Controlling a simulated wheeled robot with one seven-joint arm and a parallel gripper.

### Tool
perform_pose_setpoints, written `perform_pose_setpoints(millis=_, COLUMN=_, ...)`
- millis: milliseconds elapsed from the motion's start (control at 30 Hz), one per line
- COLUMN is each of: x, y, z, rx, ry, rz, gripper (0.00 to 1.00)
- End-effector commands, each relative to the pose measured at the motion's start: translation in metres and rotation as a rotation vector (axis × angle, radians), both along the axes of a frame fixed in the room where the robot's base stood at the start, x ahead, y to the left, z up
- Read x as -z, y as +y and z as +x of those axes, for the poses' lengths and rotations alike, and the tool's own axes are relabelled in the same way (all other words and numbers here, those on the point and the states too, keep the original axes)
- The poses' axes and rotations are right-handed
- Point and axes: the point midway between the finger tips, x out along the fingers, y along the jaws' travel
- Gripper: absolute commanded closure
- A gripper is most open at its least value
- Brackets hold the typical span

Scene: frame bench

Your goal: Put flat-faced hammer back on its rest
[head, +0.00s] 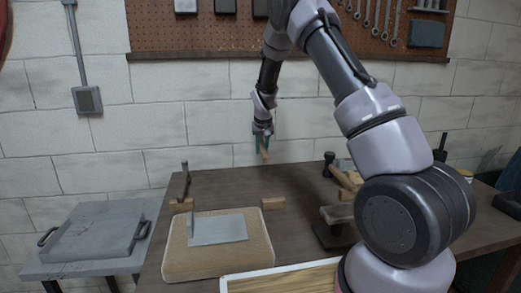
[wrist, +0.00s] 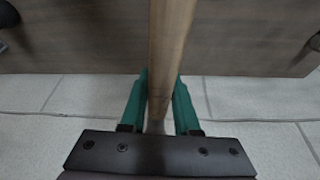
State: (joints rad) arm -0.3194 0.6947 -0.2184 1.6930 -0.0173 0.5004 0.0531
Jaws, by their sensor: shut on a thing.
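My gripper (head: 263,141) is raised above the back of the bench, its green fingers shut on a wooden handle (head: 265,156). In the wrist view the fingers (wrist: 160,105) close on both sides of the handle (wrist: 170,45), which runs out of the top of the picture. No head shows on this held tool, so I cannot tell if it is the flat-faced hammer. Another hammer with a black head (head: 329,158) and wooden handle lies on the right of the bench. Two small wooden blocks, left (head: 181,205) and right (head: 273,203), stand apart; I cannot tell if they are the rest.
A padded board (head: 180,262) with a grey metal plate (head: 217,229) lies at the front left. A dark upright tool (head: 184,180) stands behind the left block. The bench (head: 235,185) is clear between the blocks.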

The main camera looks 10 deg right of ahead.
Motion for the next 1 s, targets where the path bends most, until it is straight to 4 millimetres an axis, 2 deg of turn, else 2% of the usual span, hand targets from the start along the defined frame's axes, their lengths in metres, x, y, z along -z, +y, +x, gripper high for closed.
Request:
perform_pose_setpoints(millis=233, x=0.01, y=0.0, z=0.0, rx=0.002, ry=0.0, rz=0.001, gripper=1.0)
perform_pose_setpoints(millis=700, x=0.059, y=0.0, z=0.0, rx=0.001, ry=0.0, rz=0.001, gripper=1.0)
perform_pose_setpoints(millis=1000, x=0.069, y=0.0, z=0.0, rx=0.001, ry=-0.002, rz=0.001, gripper=1.0)
